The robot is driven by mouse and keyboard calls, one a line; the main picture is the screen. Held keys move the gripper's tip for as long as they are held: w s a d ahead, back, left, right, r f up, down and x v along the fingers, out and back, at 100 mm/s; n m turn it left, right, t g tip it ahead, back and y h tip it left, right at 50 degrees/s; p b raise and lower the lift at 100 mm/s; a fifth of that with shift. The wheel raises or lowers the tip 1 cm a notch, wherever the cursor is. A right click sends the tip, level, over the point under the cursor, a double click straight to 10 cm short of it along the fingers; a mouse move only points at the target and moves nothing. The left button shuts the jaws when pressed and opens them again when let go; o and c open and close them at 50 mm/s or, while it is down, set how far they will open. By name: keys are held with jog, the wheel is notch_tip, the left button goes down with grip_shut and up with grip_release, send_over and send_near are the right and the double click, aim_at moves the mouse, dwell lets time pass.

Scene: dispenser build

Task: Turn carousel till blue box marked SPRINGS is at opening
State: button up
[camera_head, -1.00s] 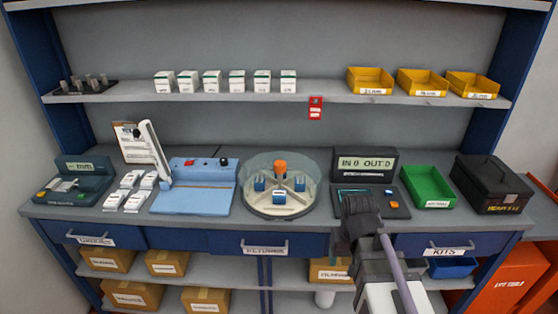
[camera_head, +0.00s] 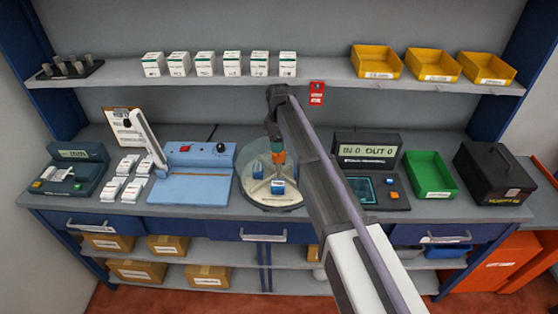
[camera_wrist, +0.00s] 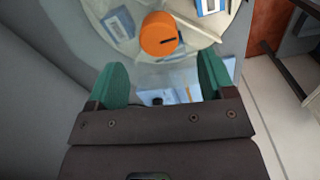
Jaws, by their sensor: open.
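The round carousel (camera_head: 272,202) stands on the bench, with a clear cover and a pale divided turntable inside. Blue boxes sit in its compartments; one blue box (camera_head: 278,187) shows at the front, and their labels are too small to read. An orange knob (camera_head: 278,157) rises at the carousel's centre. The knob also shows in the wrist view (camera_wrist: 159,33), just beyond the fingertips and between them. My gripper (camera_head: 275,138) is open and empty above the knob, its green fingers (camera_wrist: 160,80) apart and not touching it.
A blue press-like device (camera_head: 195,185) stands left of the carousel. A display unit (camera_head: 367,150) reading IN 0 OUT 0 stands right of it, beside a green bin (camera_head: 430,175). The shelf with white boxes (camera_head: 205,63) and yellow bins (camera_head: 376,61) is behind my arm.

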aim_at(279, 165)
notch_tip(279, 165, down, 7)
jog(key=b, duration=0.5)
jog(key=shift+w+r, duration=0.1)
jog(key=shift+w, duration=0.05)
jog(key=shift+r, duration=0.15)
jog(key=c, duration=1.3)
jog(key=shift+o, duration=0.2)
